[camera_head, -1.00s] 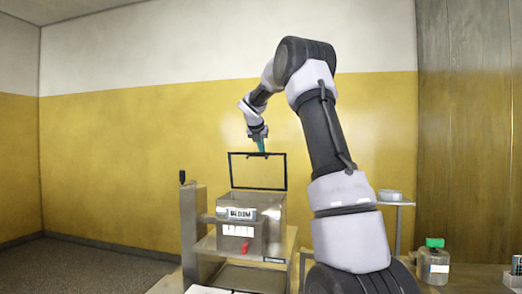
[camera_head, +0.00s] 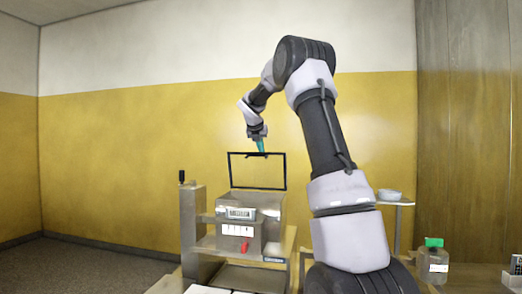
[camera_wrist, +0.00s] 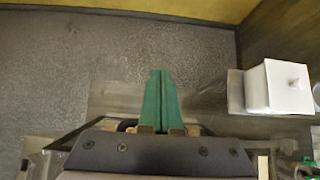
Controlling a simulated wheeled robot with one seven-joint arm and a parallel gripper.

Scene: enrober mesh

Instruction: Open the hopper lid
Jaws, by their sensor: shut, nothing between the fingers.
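The hopper (camera_head: 240,222) is a metal box on the machine, with a label on its front. Its lid (camera_head: 286,170) shows as a dark-edged, see-through frame standing upright above the back of the hopper, so it is raised. My gripper (camera_head: 261,149) is at the lid's top edge, fingers pointing down; I cannot tell whether they touch it. In the wrist view the green fingers (camera_wrist: 158,100) are pressed together with nothing between them. Dark bars near the gripper's base in the wrist view may be part of the lid; this is unclear.
The machine's metal post with a black knob (camera_head: 182,177) stands left of the hopper. A red handle (camera_head: 245,247) is on the front below. A small shelf with a bowl (camera_head: 389,194) is at right. A green-capped jar (camera_head: 433,264) stands on the right-hand counter.

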